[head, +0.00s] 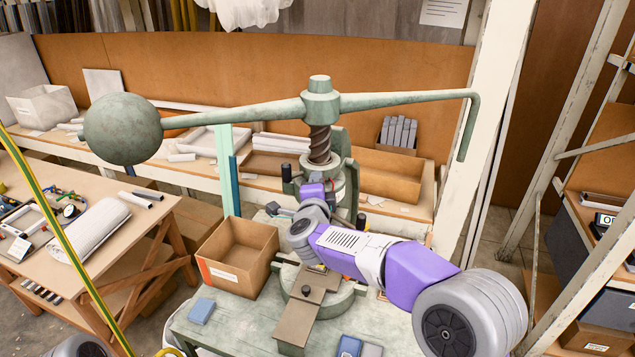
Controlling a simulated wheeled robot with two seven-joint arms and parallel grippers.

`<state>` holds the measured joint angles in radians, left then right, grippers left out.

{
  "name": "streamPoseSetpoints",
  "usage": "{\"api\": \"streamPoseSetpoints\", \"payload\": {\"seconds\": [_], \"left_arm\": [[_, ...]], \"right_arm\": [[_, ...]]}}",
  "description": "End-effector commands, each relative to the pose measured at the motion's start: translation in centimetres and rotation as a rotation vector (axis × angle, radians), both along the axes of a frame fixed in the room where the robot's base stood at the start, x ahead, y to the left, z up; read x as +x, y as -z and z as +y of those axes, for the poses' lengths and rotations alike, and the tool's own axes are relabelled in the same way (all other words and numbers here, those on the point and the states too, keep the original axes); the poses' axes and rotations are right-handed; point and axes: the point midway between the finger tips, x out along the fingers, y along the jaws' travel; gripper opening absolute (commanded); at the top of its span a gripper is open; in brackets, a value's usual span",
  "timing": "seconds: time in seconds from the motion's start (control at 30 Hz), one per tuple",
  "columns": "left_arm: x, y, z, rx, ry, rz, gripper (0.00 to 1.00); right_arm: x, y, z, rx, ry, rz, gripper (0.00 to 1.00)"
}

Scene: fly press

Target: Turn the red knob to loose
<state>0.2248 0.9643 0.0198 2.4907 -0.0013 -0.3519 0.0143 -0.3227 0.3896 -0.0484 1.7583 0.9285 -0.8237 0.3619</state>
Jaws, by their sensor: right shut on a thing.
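The green fly press (320,108) stands on the bench, with its long bar, round ball weight (124,130) and dark screw (320,145) on top. My right arm comes in from the lower right and reaches to the press body. I make out no clear red there; the red knob is probably hidden in or behind the gripper and wrist. My left gripper is not in view.
An open cardboard box (238,257) stands left of the press. A blue block (201,311) lies on the green bench (240,325). The bar and ball weight extend above my arm. A wooden table (130,235) with tools is at left; a shelf rack is at right.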

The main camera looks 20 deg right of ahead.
Motion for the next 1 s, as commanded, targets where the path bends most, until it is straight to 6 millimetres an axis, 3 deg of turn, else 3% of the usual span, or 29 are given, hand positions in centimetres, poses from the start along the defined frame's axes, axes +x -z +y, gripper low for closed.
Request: {"api": "streamPoseSetpoints", "payload": {"seconds": [0.47, 0.5, 0.63, 1.0], "left_arm": [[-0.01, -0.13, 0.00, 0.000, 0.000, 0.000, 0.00], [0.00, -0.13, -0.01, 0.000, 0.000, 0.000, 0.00], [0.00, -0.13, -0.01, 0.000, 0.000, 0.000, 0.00], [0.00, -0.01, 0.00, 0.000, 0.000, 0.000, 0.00]], "right_arm": [[0.01, 0.10, 0.02, -0.014, -0.001, 0.006, 0.03], [0.01, 0.10, 0.02, -0.014, -0.001, 0.006, 0.36], [0.01, 0.08, 0.02, -0.013, 0.000, 0.005, 0.56], [-0.48, -0.03, 0.24, -0.012, -0.002, 0.004, 0.58]]}}
